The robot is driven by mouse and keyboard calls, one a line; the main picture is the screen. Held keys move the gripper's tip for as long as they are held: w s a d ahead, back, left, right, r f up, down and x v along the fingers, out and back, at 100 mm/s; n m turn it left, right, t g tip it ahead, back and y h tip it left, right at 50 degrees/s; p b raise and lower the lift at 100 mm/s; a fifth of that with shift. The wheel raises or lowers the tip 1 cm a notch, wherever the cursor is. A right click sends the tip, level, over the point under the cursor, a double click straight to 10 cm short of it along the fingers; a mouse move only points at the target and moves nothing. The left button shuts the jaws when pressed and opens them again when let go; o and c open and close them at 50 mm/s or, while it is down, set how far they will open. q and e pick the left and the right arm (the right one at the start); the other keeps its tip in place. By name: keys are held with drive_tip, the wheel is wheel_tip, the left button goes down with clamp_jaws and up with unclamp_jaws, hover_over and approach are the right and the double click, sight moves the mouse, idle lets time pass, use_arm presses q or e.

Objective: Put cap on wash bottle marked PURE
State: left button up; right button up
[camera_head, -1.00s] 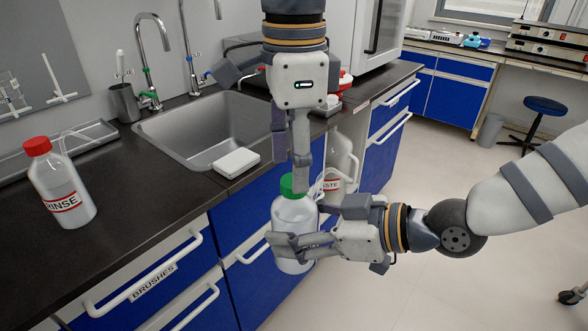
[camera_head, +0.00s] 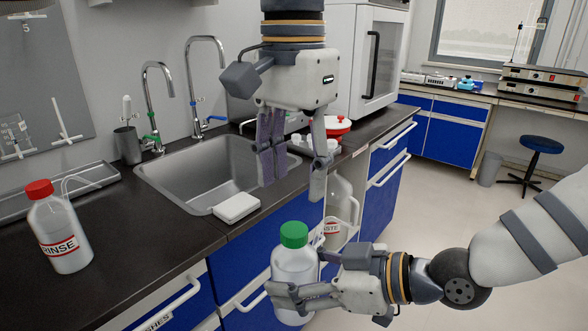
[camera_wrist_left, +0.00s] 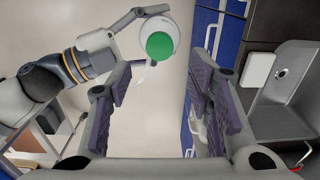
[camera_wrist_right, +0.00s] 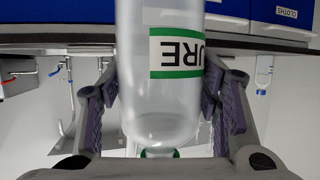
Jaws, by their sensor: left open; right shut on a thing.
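The clear wash bottle (camera_head: 292,268) is upright in front of the blue cabinets. In the right wrist view its white label with green borders (camera_wrist_right: 178,52) shows "URE"; the rest is turned out of sight. The green cap (camera_head: 293,235) sits on top of the bottle's neck and shows from above in the left wrist view (camera_wrist_left: 159,46). My right gripper (camera_head: 283,297) is shut around the lower part of the bottle. My left gripper (camera_head: 294,170) is open and empty above the cap, fingers pointing down, apart from it.
A red-capped RINSE bottle (camera_head: 60,228) stands on the dark counter at left, near the sink (camera_head: 165,172). A WASTE bottle (camera_head: 342,205) is behind my bottle to the right. A white box (camera_head: 236,208) lies at the sink's front edge. Open floor lies right.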

sight(294, 229)
use_arm(q)
wheel_tip(294, 229, down, 8)
idle(0.6)
clamp_jaws()
drive_tip(key=shift+o, duration=0.6)
unclamp_jaws()
wheel_tip(294, 229, up, 12)
